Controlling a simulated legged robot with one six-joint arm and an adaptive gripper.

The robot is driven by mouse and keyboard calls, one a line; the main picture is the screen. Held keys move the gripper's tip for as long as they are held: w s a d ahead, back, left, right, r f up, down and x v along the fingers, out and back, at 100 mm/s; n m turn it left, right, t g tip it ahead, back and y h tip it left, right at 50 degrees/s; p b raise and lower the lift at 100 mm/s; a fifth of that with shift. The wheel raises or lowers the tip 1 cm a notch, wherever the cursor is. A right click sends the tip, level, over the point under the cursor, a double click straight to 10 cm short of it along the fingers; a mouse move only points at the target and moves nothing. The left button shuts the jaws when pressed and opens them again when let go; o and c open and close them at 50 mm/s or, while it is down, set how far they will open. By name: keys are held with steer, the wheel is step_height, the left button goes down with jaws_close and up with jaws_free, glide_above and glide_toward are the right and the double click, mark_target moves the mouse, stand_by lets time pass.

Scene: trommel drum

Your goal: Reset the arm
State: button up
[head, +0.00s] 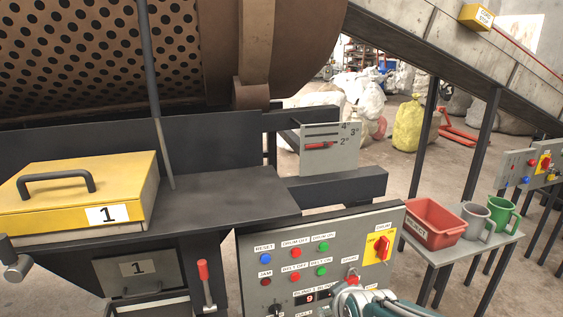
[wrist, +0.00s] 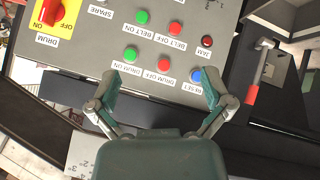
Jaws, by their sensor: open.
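My gripper (wrist: 160,92) is open and empty in the wrist view, its two fingers spread over the lower edge of the grey control panel (wrist: 231,40). The right fingertip appears close to the blue RESET button (wrist: 196,75); I cannot tell whether they touch. The left fingertip lies below the green DRUM ON button (wrist: 130,53). The red DRUM OFF button (wrist: 164,64) shows between the fingers. In the head view part of my teal arm end shows at the bottom, over the lower right of the panel (head: 250,290); its fingertips are hard to make out there.
A yellow lid marked 1 (head: 120,172) sits on the dark bench at left. The perforated drum (head: 90,50) is above. A red REJECT bin (head: 430,224), grey mug (head: 474,222) and green mug (head: 503,212) stand on a side table. A red-handled lever (head: 205,280) hangs left of the panel.

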steer(key=s+d+r+m+g, duration=0.2)
steer(key=s+r+m, duration=0.1)
steer(key=s, duration=0.6)
steer(key=s+d+r+m+g+h, duration=0.1)
steer(key=s+d+r+m, duration=0.1)
steer(key=s, duration=0.6)
steer(key=shift+s+r+m+g, duration=0.4)
steer(key=shift+r+m, duration=0.1)
steer(key=shift+m, duration=0.2)
